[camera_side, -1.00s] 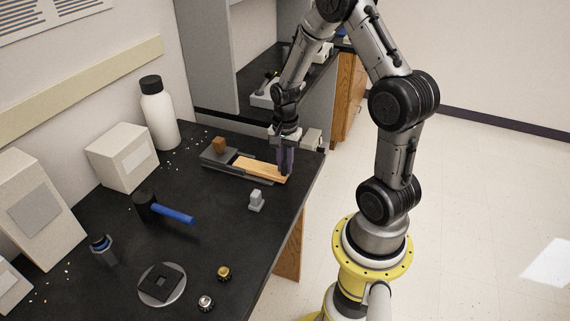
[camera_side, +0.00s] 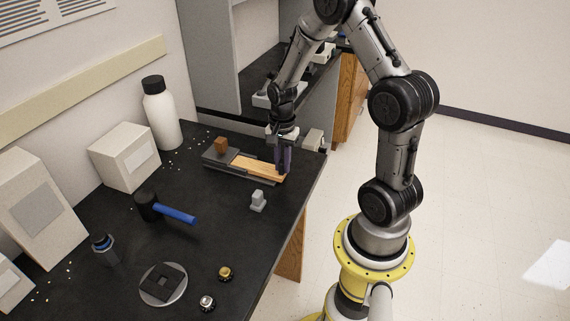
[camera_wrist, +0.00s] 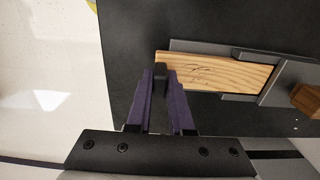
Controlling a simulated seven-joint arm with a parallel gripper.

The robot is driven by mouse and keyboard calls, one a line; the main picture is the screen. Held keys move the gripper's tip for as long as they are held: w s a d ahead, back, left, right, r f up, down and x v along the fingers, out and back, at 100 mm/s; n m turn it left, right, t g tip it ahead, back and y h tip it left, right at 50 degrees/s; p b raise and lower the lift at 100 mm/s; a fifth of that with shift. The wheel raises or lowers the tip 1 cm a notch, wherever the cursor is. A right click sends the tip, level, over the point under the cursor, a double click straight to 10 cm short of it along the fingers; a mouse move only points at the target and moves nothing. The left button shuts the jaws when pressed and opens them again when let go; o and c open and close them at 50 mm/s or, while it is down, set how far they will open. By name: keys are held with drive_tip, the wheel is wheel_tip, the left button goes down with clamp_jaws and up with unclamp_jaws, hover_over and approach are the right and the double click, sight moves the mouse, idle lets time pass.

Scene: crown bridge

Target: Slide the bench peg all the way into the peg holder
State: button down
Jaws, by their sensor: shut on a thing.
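The bench peg (camera_side: 258,168) is a flat, light wooden piece. It lies in the dark grey peg holder (camera_side: 213,160), its inner end in the slot and its outer end sticking out toward the table's right edge. In the wrist view the peg (camera_wrist: 215,73) lies between the holder's side rails, in line with the holder (camera_wrist: 284,80). My gripper (camera_side: 283,169), with purple fingers, is shut on the peg's outer end. In the wrist view the gripper (camera_wrist: 161,77) overlaps that end, so the exact contact is partly hidden.
A small brown block (camera_side: 221,145) sits on the holder's far end. A grey block (camera_side: 257,201) stands in front of the holder. The bench's right edge is close to my gripper.

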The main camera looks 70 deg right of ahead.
sight(259, 166)
drive_tip(key=shift+w, duration=0.9)
drive_tip(key=shift+w, duration=0.35)
drive_tip(key=shift+w, duration=2.6)
idle(1.1)
drive_tip(key=c, duration=0.7)
unclamp_jaws()
wheel_tip(259, 166, up, 14)
drive_tip(key=shift+f, duration=0.1)
drive_tip(key=shift+a, duration=0.1)
